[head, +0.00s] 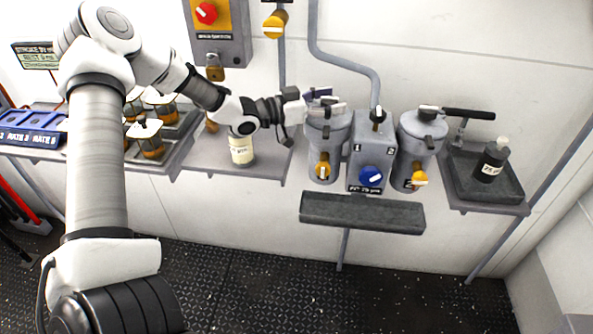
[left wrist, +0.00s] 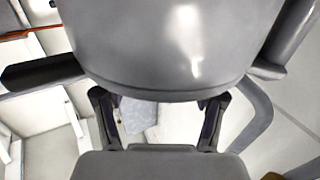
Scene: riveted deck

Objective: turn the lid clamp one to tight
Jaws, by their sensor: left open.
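Two grey lidded housings flank a grey block marked 1 and 2: the left housing (head: 325,150), beside the 1, and the right housing (head: 414,150). My left gripper (head: 312,102) is open at the top of the left housing, largely covering its lid and clamp. In the left wrist view a rounded grey body fills the upper middle, above and between the open fingers (left wrist: 160,106). A black bar (left wrist: 42,73) sticks out at its left; I cannot tell whether it is the clamp handle. I cannot tell whether the fingers touch anything. My right gripper is out of view.
The block has a blue knob (head: 371,177). A black handle (head: 468,114) reaches right from the right housing's lid. A grey trough (head: 362,212) sits below. A labelled jar (head: 242,150) stands on the left shelf, and a dark bottle (head: 489,164) in the right tray.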

